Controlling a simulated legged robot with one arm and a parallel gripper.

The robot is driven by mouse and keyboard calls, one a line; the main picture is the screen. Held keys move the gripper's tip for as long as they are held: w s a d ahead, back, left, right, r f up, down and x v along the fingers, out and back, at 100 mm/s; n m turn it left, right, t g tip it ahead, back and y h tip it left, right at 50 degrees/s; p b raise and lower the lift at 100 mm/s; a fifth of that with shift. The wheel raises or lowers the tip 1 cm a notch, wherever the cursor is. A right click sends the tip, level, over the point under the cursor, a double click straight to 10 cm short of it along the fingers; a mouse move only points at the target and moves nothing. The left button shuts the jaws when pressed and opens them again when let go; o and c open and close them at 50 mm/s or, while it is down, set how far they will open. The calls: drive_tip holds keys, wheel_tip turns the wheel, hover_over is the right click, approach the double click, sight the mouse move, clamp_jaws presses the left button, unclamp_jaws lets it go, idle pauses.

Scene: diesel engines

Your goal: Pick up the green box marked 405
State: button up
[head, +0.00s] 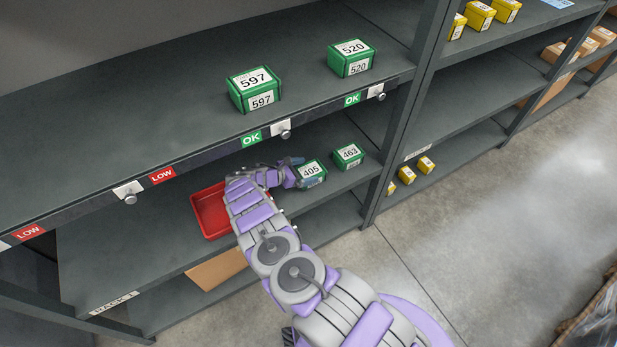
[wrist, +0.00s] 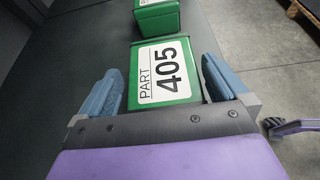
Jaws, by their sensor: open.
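The green box marked 405 (head: 311,173) sits on the middle shelf, with white labels on it. In the wrist view the 405 box (wrist: 163,73) lies between the two blue fingers of my gripper (wrist: 160,80), one finger on each side. The gripper is open, and a gap shows beside the box on each side. In the head view my gripper (head: 298,172) is at the 405 box, and my arm hides part of it.
A green box marked 463 (head: 348,156) stands just behind and right of it; a green box also shows in the wrist view (wrist: 158,18). A red tray (head: 212,212) is left of my arm. The shelf above holds boxes 597 (head: 254,90) and 520 (head: 351,59).

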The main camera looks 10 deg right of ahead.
drive_tip(key=shift+x, duration=1.15)
drive_tip(key=shift+s+a+r, duration=0.1)
drive_tip(key=shift+a+r, duration=0.1)
drive_tip(key=shift+a, duration=0.2)
drive_tip(key=c, duration=0.5)
drive_tip(key=shift+d, duration=0.35)
drive_tip(key=c, duration=0.7)
drive_tip(key=shift+o, duration=0.2)
drive_tip(key=shift+a, duration=0.1)
